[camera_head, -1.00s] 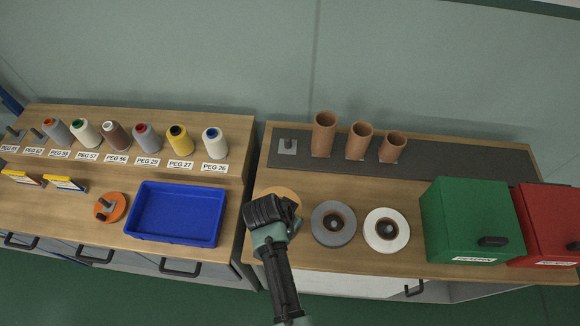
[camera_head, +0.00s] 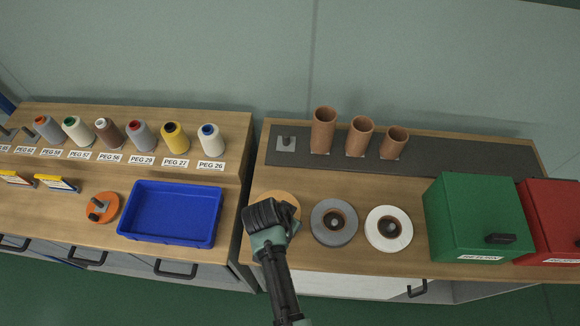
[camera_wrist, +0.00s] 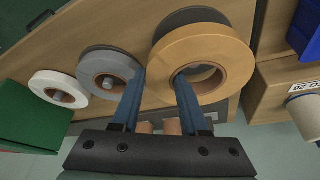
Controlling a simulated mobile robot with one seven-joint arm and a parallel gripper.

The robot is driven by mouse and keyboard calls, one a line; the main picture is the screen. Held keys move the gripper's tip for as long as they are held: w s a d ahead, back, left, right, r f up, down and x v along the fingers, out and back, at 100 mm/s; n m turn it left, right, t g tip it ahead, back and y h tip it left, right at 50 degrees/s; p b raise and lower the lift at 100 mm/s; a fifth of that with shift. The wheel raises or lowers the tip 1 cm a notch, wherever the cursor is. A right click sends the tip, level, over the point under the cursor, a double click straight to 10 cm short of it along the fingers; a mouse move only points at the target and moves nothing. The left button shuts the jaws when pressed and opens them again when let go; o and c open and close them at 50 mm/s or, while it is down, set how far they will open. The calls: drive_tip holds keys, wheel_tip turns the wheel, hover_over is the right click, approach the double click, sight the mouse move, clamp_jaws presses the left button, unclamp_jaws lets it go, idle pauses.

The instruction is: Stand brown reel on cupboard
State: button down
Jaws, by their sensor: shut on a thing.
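The brown reel (camera_wrist: 205,48) is a wide tan ring with a round hole. In the wrist view my gripper (camera_wrist: 160,76) is shut on its rim, one finger in the hole and the other outside. A dark disc (camera_wrist: 188,16) shows behind the reel. In the head view the reel (camera_head: 284,197) is mostly hidden by my gripper (camera_head: 272,215), at the left end of the right bench (camera_head: 340,262). I cannot tell whether the reel is lifted. Which furniture is the cupboard is unclear; a green box with a handle (camera_head: 470,205) stands on the bench.
A grey reel (camera_head: 322,233) and a white reel (camera_head: 376,235) lie to the right. Three brown tubes (camera_head: 360,140) stand behind on a dark strip. A red box (camera_head: 550,210) is at far right. A blue tray (camera_head: 170,238) and several thread cones (camera_head: 140,140) are left.

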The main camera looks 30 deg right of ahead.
drive_tip(key=shift+f, duration=0.15)
drive_tip(key=shift+f+b, duration=1.65)
drive_tip(key=shift+f, duration=0.15)
drive_tip(key=shift+c, duration=1.7)
unclamp_jaws()
drive_tip(key=shift+a, duration=0.1)
drive_tip(key=shift+a+r, duration=0.15)
drive_tip(key=shift+r, duration=0.45)
drive_tip(key=v, duration=1.1)
drive_tip(key=shift+s+r+b, duration=0.2)
drive_tip(key=shift+r+b, duration=0.1)
drive_tip(key=shift+r, duration=0.05)
